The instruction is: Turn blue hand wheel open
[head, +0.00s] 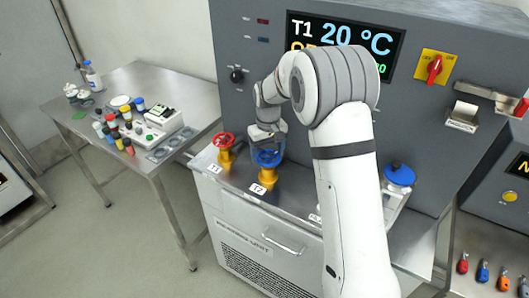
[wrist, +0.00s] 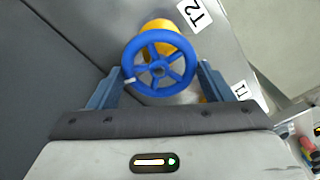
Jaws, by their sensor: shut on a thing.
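The blue hand wheel (wrist: 160,38) is a spoked ring on a yellow valve body (wrist: 158,23), with a small white mark on the left of its rim in the wrist view. In the head view the wheel (head: 268,158) sits on the cabinet top below my arm's end. My gripper (wrist: 160,75) comes from above, with one blue finger on each side of the wheel. It is shut on the wheel's rim. In the head view my gripper (head: 267,143) partly hides the wheel.
A red hand wheel (head: 223,140) on a yellow valve stands just left. A grey panel with a display (head: 345,45) and a red switch (head: 434,68) rises behind. A blue round-topped item (head: 399,174) is to the right. A side table (head: 75,118) with bottles stands at left.

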